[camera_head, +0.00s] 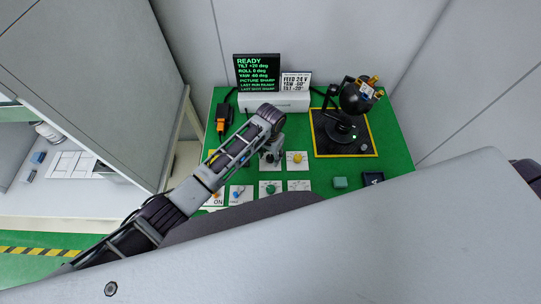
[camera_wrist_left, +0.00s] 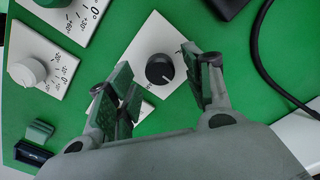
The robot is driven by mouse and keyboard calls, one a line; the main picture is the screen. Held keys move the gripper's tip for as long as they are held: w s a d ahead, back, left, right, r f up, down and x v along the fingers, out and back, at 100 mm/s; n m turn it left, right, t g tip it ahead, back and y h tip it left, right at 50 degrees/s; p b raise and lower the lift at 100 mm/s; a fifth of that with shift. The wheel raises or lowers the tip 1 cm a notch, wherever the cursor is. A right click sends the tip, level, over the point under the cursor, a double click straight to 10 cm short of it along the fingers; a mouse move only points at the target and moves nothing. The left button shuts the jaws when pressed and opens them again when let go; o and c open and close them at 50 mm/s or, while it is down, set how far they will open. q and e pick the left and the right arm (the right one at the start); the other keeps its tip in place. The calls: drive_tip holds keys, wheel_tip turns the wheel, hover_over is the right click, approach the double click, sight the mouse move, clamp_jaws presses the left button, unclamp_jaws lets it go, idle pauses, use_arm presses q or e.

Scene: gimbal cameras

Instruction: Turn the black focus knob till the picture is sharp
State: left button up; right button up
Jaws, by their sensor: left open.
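The black focus knob (camera_wrist_left: 159,69) has a white pointer line and sits on a white plate (camera_wrist_left: 137,50) in the left wrist view. My left gripper (camera_wrist_left: 160,62) is open, with one finger on each side of the knob and gaps between. The display (camera_head: 257,73) reads READY, TILT +20 deg, ROLL 0 deg and PICTURE SHARP. The camera head on its gimbal (camera_head: 356,97) stands at the right. My right gripper is not in view.
A yellow knob (camera_head: 297,158), a green knob (camera_head: 270,188) and a blue knob (camera_head: 238,193) sit on plates of the green table (camera_head: 398,150). A white knob (camera_wrist_left: 27,71) is left of the black one. A black cable (camera_wrist_left: 266,65) curves at the right.

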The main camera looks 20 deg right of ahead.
sight(271, 157)
use_arm(q)
wheel_tip(271, 157, up, 11)
drive_tip(key=shift+f, duration=0.15)
idle(0.4)
idle(2.0)
